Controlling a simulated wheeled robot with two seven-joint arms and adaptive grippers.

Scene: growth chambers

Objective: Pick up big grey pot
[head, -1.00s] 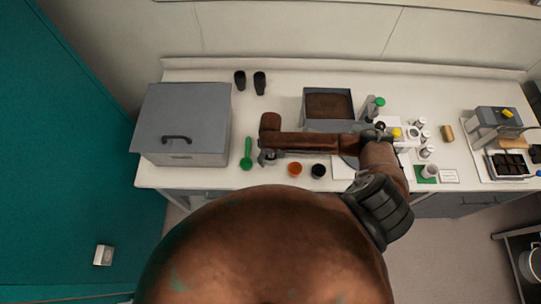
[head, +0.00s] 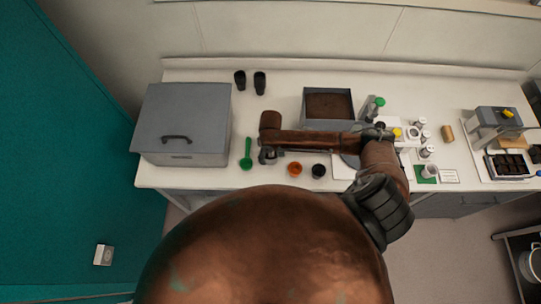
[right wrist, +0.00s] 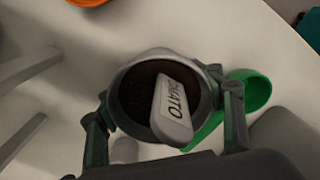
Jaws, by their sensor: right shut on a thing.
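The big grey pot (right wrist: 165,54) is full of dark soil and carries a pale tag (right wrist: 172,108) with lettering that looks like "TOMATO". In the right wrist view my right gripper (right wrist: 160,88) has one finger on each side of the pot, shut on it. In the head view the right gripper (head: 267,157) is at the front of the bench, left of the orange pot, its arm partly covering the grey pot. I cannot tell whether the pot's base touches the bench. My left gripper is not in view.
A green scoop (head: 247,155) lies close to the left of the gripper. A grey lidded box (head: 188,108) stands further left. An orange pot (head: 295,169) and a black pot (head: 318,171) stand right. A soil tray (head: 328,91) and two black cups (head: 259,83) are behind.

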